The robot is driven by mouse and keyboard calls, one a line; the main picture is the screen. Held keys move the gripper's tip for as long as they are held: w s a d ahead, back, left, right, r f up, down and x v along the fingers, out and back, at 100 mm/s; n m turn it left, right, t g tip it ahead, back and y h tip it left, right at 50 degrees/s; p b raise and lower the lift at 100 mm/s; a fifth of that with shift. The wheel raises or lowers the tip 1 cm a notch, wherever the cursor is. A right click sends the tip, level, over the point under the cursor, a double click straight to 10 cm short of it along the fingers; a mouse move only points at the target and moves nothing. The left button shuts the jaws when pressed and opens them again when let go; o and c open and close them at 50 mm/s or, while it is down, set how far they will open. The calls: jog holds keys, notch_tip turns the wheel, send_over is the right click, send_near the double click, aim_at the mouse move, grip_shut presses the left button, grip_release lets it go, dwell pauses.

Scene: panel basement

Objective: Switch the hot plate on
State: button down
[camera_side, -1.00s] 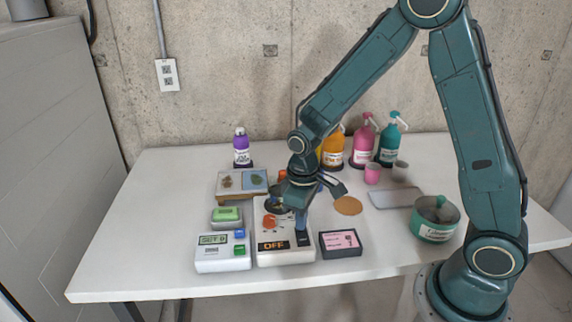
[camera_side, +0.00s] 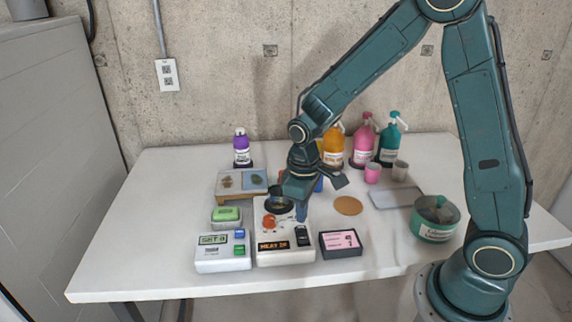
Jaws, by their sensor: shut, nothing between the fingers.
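The hot plate (camera_side: 286,257) is a white box at the front middle of the table. Its dark front display shows orange lettering that looks like "HEAT" with small blurred characters after it. A black rocker switch (camera_side: 303,236) sits at the right of its front panel, and a red-orange round part (camera_side: 269,222) is to the left. A dark round vessel (camera_side: 278,204) stands at its back, partly hidden by my arm. My gripper (camera_side: 301,215) is shut and empty, fingers pointing down, just behind and above the switch; the frame does not show contact.
A white "SET" box (camera_side: 222,262) stands close on the left, and a dark box with a pink label (camera_side: 340,244) close on the right. Pump bottles (camera_side: 362,142) stand at the back. A green pot (camera_side: 436,220) is at the right. The front table strip is clear.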

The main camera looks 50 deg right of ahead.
aim_at(302, 229)
notch_tip(302, 229, up, 4)
jog(key=shift+r, duration=0.2)
dwell(0.5)
jog(key=shift+r, duration=0.1)
jog(key=s+d+r+m+t, duration=0.1)
jog(key=s+r+m+t, duration=0.2)
jog(key=s+r, duration=1.1)
jog(key=s+t, duration=0.2)
jog(key=s, duration=0.1)
jog(key=shift+s+d+r+t, duration=0.3)
jog(key=shift+s+r, duration=0.1)
